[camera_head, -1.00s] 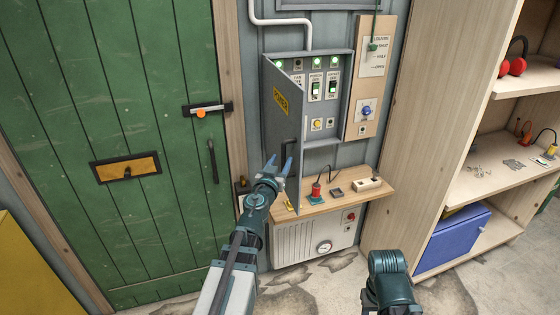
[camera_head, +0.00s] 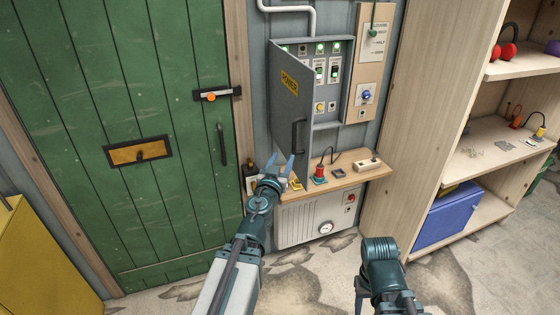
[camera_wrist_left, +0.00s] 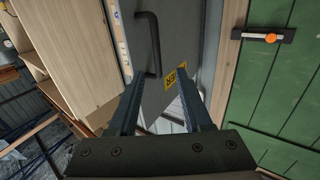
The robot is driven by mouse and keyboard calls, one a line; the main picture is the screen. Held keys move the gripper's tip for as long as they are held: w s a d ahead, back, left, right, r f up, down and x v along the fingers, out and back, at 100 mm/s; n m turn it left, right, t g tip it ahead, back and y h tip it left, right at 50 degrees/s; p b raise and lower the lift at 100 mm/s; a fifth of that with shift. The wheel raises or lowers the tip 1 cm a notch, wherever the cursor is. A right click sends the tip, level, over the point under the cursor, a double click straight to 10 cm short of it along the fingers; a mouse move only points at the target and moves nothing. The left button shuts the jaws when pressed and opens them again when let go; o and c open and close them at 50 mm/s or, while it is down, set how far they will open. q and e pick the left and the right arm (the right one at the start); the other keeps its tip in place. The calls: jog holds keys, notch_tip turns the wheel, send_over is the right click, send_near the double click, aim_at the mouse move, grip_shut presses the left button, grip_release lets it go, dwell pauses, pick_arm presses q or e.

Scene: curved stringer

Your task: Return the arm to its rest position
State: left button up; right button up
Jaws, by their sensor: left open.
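My left gripper (camera_head: 279,166) is open and empty, just in front of the small wooden shelf, below and to the left of the power box door's handle. Its two fingers also show in the left wrist view (camera_wrist_left: 160,105), with the grey door behind them. The power box door (camera_head: 290,108) stands swung open, with a yellow label and a dark handle (camera_head: 298,136). The handle also shows in the left wrist view (camera_wrist_left: 151,42). Part of my right arm (camera_head: 381,268) shows at the bottom; its gripper is not visible.
The small shelf (camera_head: 335,181) holds a red plug-like item (camera_head: 320,174) and a white socket block (camera_head: 368,164). A heater (camera_head: 300,222) is below it. A green door (camera_head: 160,200) is to the left; a wooden shelving unit with a blue bin (camera_head: 447,216) is to the right.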

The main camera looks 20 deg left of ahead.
dwell(0.3)
pick_arm(q)
jog(key=s+d+f+g+y, duration=0.1)
jog(key=s+d+f+g, duration=0.25)
jog(key=f, duration=0.25)
jog(key=s+d+f+n+g+y, duration=0.1)
jog(key=s+d+f+g, duration=0.15)
jog(key=f+g, duration=0.2)
jog(key=s+d+f+g+y, duration=0.1)
jog(key=s+d+f+g, duration=0.1)
jog(key=s+f+g, duration=0.3)
jog(key=s+d+f+m+g+h, duration=0.4)
jog(key=s+d+f+m+g, duration=0.1)
jog(key=s+d, duration=0.7)
notch_tip(320, 180, down, 2)
jog(key=shift+s+d+m+b, duration=0.3)
jog(key=shift+s+d+m, duration=0.05)
jog(key=shift+s+m, duration=0.2)
